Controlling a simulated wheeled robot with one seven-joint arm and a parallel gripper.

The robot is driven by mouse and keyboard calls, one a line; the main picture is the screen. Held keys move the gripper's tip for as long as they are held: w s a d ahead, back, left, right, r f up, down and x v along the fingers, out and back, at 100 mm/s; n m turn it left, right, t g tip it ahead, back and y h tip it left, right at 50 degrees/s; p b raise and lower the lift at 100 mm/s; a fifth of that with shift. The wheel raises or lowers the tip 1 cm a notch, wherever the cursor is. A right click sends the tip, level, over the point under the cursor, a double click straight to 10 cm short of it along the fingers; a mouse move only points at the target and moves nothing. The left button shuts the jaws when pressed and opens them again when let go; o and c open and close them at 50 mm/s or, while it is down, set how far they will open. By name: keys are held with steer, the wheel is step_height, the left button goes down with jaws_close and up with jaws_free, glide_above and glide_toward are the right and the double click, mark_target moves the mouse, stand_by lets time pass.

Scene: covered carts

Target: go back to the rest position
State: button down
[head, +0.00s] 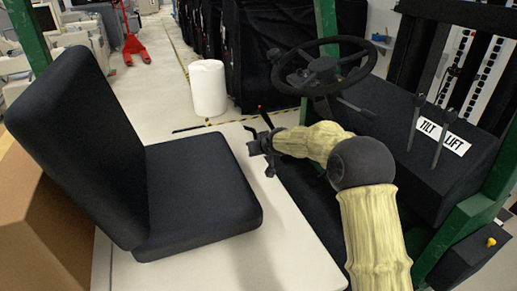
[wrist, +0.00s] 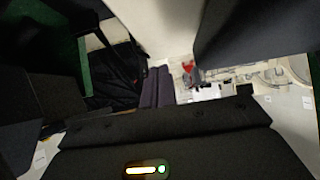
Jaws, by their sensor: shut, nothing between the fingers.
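My gripper (head: 258,135) is at the end of my arm, in the middle of the head view. It is shut and empty, held in the gap between the black seat (head: 195,190) and the steering wheel (head: 322,65). It appears small and dark there, and the fingers are hard to make out. My arm, in a pale yellow cover with a dark joint, reaches up from the bottom right and bends left. In the wrist view a dark part of my gripper fills the bottom; the fingertips are not clear.
A black console with tilt and lift levers (head: 438,130) stands right of my arm. Green posts (head: 327,25) frame the cab. A white cylinder (head: 208,88) stands on the floor beyond, before black-covered carts (head: 270,55). A red pallet jack (head: 132,45) is farther back. The pale cab floor before the seat is clear.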

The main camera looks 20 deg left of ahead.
steer(key=s+d+m+g+h, duration=0.15)
steer(key=s+d, duration=0.45)
steer(key=d, duration=0.6)
steer(key=s+d+m+g+h, duration=0.1)
steer(key=s+d+m+h, duration=0.15)
steer(key=s+d, duration=0.65)
steer(key=s+d+f+m+g+h+p, duration=0.1)
steer(key=s+d+m+g+h, duration=0.1)
steer(key=s+d, duration=1.5)
steer(key=s+m+g, duration=0.1)
steer(key=s, duration=0.2)
steer(key=shift+s+f+m, duration=0.2)
steer(key=shift+f+m, duration=0.15)
steer(key=shift+m, duration=0.05)
